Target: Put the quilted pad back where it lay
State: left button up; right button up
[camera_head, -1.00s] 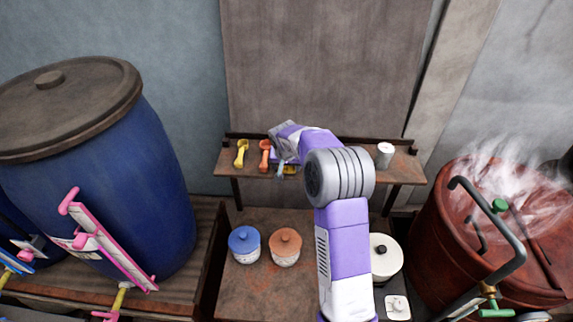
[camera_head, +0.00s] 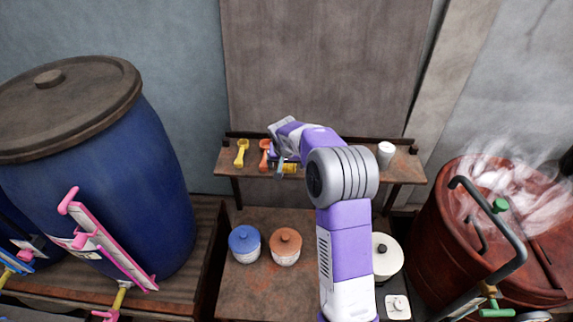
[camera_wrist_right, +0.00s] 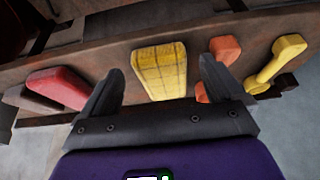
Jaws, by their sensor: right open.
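The quilted pad is a yellow block with a dark grid of lines. In the right wrist view the pad (camera_wrist_right: 160,78) lies on the brown wooden shelf (camera_wrist_right: 110,50), between the two spread fingers of my right gripper (camera_wrist_right: 161,66), with gaps on both sides. In the head view only a small yellow part of the pad (camera_head: 290,168) shows beside my right gripper (camera_head: 279,160), which is over the shelf. My right gripper is open and holds nothing. My left gripper is not in view.
An orange scoop (camera_wrist_right: 224,50) and a yellow scoop (camera_wrist_right: 278,60) lie close to one finger; a red piece (camera_wrist_right: 60,88) lies on the other side. A white cup (camera_head: 386,154) stands at the shelf's right. Blue (camera_head: 244,241) and orange (camera_head: 285,244) lidded pots stand below.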

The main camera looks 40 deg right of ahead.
jog(key=v, duration=1.1)
jog(key=s+a+f+n+g+y, duration=0.1)
jog(key=a+f, duration=0.4)
jog(key=f, duration=0.3)
jog(key=s+a+f+n+y, duration=0.2)
jog(key=a+f, duration=0.4)
jog(key=f, duration=0.3)
jog(key=s+a+f+n+g+y, duration=0.1)
jog(key=a+f, duration=0.4)
jog(key=f, duration=0.3)
jog(key=s+a+f+y, duration=0.1)
jog(key=s+a+f, duration=0.3)
jog(key=s, duration=0.2)
jog(key=s+a+f+n+y, duration=0.1)
jog(key=s+a+f, duration=0.3)
jog(key=s, duration=0.3)
jog(key=s+a+f+g+y, duration=0.1)
jog(key=s+a+f, duration=0.3)
jog(key=s, duration=0.3)
jog(key=shift+s+a+f+b, duration=0.15)
jog(key=shift+a+f+b, duration=0.15)
jog(key=shift+a, duration=0.55)
notch_tip(320, 180, down, 14)
jog(key=b, duration=1.4)
jog(key=shift+f, duration=0.2)
